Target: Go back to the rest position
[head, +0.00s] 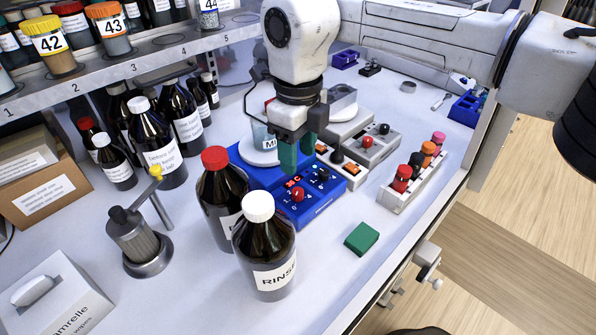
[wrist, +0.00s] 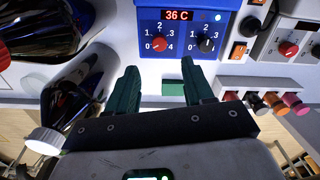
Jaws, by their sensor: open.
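My gripper (head: 297,158) has green fingers and hangs above the front of the blue stirrer hotplate (head: 323,205). The fingers are apart with nothing between them, as the wrist view also shows (wrist: 160,72). In the wrist view the hotplate (wrist: 180,52) lies ahead of the fingertips, with a red knob (wrist: 158,44), a black knob (wrist: 206,45) and a display reading 36 C. A beaker (head: 264,140) stands on its white plate, partly hidden behind my gripper.
A brown RINSE bottle (head: 264,250) and a red-capped bottle (head: 216,195) stand close left of the hotplate. A green block (head: 361,238) lies on open bench to the right. A rack (head: 410,185) with colored caps is farther right. A shelf of bottles (head: 130,70) is upper left.

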